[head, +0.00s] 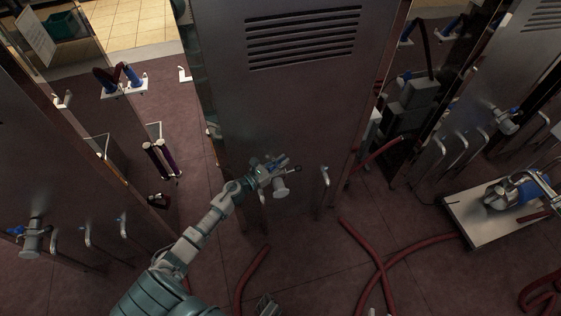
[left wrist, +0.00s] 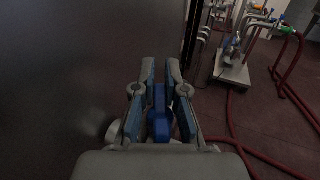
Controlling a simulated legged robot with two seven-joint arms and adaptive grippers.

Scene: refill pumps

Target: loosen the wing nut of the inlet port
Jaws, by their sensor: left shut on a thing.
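My left gripper (head: 281,164) reaches to the lower front of the middle metal cabinet (head: 290,110). In the left wrist view its two fingers (left wrist: 161,75) are on either side of a blue wing nut (left wrist: 159,112) and shut on it. A grey stub of the port (head: 280,189) shows just below the gripper in the head view. The fingers and palm hide part of the wing nut and its seat. I cannot tell how far it is turned. My right gripper is not in view.
A bent metal pipe (head: 324,177) stands close to the right of the gripper. Red hoses (head: 374,255) lie on the floor. A low trolley (head: 480,227) carries a pump at the right. Another cabinet (head: 50,160) with pipes stands at the left.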

